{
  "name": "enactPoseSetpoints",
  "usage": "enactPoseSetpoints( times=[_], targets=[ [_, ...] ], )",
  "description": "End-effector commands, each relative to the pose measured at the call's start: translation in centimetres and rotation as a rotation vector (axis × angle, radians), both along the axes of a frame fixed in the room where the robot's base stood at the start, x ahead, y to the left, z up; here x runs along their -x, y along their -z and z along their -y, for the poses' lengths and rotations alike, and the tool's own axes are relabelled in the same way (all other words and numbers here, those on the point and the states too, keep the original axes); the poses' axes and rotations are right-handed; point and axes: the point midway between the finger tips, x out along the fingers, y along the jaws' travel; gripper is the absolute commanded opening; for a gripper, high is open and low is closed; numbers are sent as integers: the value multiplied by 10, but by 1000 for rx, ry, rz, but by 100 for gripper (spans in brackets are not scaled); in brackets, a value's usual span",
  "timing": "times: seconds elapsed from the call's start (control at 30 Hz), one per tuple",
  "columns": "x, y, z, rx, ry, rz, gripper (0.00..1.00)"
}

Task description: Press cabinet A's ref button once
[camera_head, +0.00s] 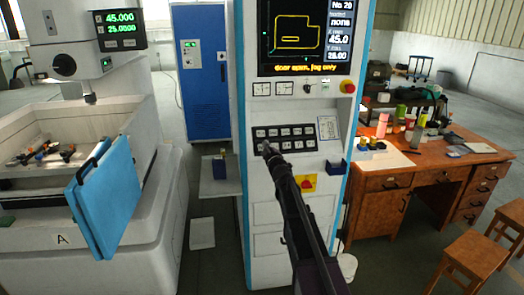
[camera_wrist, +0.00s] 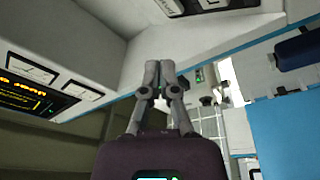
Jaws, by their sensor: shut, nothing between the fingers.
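The tall white control cabinet (camera_head: 250,215) with blue edges stands in the middle of the head view. Its dark button panel (camera_head: 285,138) carries two rows of pale keys; their labels are too small to read, so I cannot tell which is ref. My gripper (camera_head: 266,149) is shut and empty, at the panel's lower left in the picture, covering part of it. Whether it touches a key cannot be told. In the wrist view the shut fingertips (camera_wrist: 159,66) show before the cabinet's white surface (camera_wrist: 120,20), and the screen (camera_wrist: 30,97) is at the left.
The screen (camera_head: 296,38) reads "door open, jog only". A red knob (camera_head: 347,86) and a red-and-yellow switch (camera_head: 306,183) sit on the cabinet. A machine labelled A (camera_head: 60,240) with an open blue door (camera_head: 105,197) stands left. A cluttered wooden desk (camera_head: 385,182) stands right.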

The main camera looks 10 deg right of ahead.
Motion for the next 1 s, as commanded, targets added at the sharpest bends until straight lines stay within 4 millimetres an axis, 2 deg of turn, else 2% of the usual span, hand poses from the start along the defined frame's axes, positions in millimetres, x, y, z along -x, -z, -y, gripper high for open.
enactPoseSetpoints(
  times=[0.1, 0.5, 1.0],
  targets=[
    [-12, 11, 0, 0, 0, 0, 0],
    [-43, 33, 1, 0, 1, -1, 0],
    [-52, 37, 1, 0, 1, 0, 0]
  ],
)
